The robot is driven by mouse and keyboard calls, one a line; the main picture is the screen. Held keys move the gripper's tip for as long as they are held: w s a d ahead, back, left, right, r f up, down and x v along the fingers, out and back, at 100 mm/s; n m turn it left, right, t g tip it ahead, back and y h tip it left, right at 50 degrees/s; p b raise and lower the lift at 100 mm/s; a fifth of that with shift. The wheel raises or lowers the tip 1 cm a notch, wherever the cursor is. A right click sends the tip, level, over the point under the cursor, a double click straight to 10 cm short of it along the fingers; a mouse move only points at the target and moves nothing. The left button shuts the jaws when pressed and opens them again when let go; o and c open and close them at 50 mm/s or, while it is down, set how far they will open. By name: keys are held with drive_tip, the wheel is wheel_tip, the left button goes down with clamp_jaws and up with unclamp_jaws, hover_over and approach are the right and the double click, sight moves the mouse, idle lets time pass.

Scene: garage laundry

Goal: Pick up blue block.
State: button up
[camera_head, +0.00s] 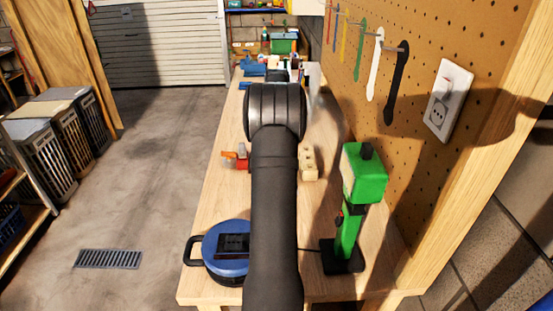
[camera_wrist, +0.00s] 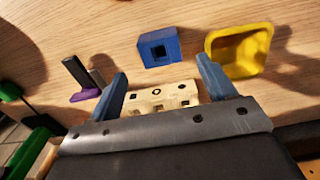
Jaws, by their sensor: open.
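The blue block (camera_wrist: 159,47) sits on the wooden bench in the wrist view, with a dark square opening in one face. My gripper (camera_wrist: 161,72) is open, its two blue fingers spread apart. The blue block appears just ahead of the fingertips, between their lines, and is not held. A cream block with dark holes (camera_wrist: 160,98) shows between the fingers, nearer the palm; I cannot tell its height relative to them. In the head view my dark arm covers the middle of the bench, and I cannot make out the blue block or my fingers there.
A yellow bowl (camera_wrist: 240,50) is close to the right finger. A purple-based object with a dark post (camera_wrist: 85,80) is left of the left finger. On the bench (camera_head: 205,205) stand a blue reel (camera_head: 228,250) and a green tool (camera_head: 362,185); a pegboard wall (camera_head: 440,35) borders the right.

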drive_tip(key=shift+a+f, duration=0.1)
drive_tip(key=shift+f, duration=3.35)
drive_tip(key=c, duration=1.1)
drive_tip(key=shift+o, duration=0.2)
drive_tip(key=shift+r, duration=0.1)
